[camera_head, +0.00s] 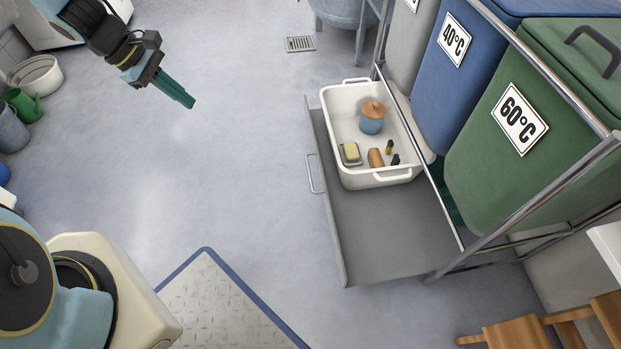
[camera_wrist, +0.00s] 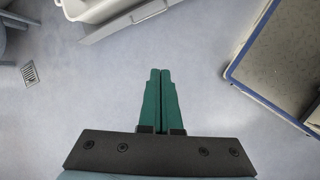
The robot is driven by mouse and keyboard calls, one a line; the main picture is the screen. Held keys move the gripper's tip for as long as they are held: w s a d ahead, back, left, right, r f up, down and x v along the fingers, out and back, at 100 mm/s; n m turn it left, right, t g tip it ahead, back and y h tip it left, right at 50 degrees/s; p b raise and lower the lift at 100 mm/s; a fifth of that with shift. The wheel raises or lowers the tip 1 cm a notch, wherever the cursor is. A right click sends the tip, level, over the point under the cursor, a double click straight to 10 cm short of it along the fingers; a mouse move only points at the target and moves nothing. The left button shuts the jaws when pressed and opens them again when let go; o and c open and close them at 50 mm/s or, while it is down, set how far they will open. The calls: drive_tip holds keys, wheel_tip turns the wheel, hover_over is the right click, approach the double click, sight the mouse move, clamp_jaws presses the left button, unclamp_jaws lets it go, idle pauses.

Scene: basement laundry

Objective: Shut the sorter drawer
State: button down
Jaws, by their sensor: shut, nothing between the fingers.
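The sorter drawer (camera_head: 385,240) is a grey tray pulled out from under the sorter frame, low over the floor. Its front carries a bar handle (camera_head: 315,173) on the left side. A white tub (camera_head: 345,100) sits in the drawer and holds a blue pot with a wooden lid (camera_head: 372,118), a dish with a yellow block (camera_head: 351,153) and a few small items. My gripper (camera_head: 191,103) is shut and empty, over open floor to the left of the drawer, apart from it. In the wrist view, its green fingers (camera_wrist: 161,75) are together, and part of the drawer front (camera_wrist: 130,18) shows at the top.
The sorter's blue 40°C bin (camera_head: 460,75) and green 60°C bin (camera_head: 500,170) stand above the drawer at right. A blue-edged mat (camera_head: 225,310) lies at the front. A wooden stool (camera_head: 510,333) is at bottom right. Floor between gripper and drawer is clear.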

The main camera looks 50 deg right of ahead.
sight(320, 167)
drive_tip(key=s+d+f+n+g+h+b, duration=0.1)
drive_tip(key=s+d+f+b, duration=0.3)
drive_tip(key=f, duration=0.8)
drive_tip(key=s+d+f+n+g+h+b, duration=0.1)
drive_tip(key=s+d+f+n+b, duration=0.1)
drive_tip(key=s+d+f+b, duration=0.3)
drive_tip(key=s+d+f+n+h+b, duration=0.1)
drive_tip(key=s+d+f+b, duration=0.4)
drive_tip(key=d+f+b, duration=0.6)
drive_tip(key=shift+s+d+f+n+g, duration=0.2)
drive_tip(key=shift+d+f, duration=0.6)
drive_tip(key=shift+f, duration=0.65)
drive_tip(key=shift+w+d+f+n+g, duration=0.2)
drive_tip(key=shift+d+f, duration=0.55)
drive_tip(key=shift+f, duration=0.75)
drive_tip(key=shift+s+d+f+n, duration=0.1)
drive_tip(key=shift+d+f+n, duration=0.2)
drive_tip(key=shift+d+f, duration=0.85)
drive_tip(key=shift+a+f, duration=0.25)
drive_tip(key=shift+f, duration=0.1)
drive_tip(key=shift+s+d, duration=0.1)
drive_tip(key=shift+s, duration=0.05)
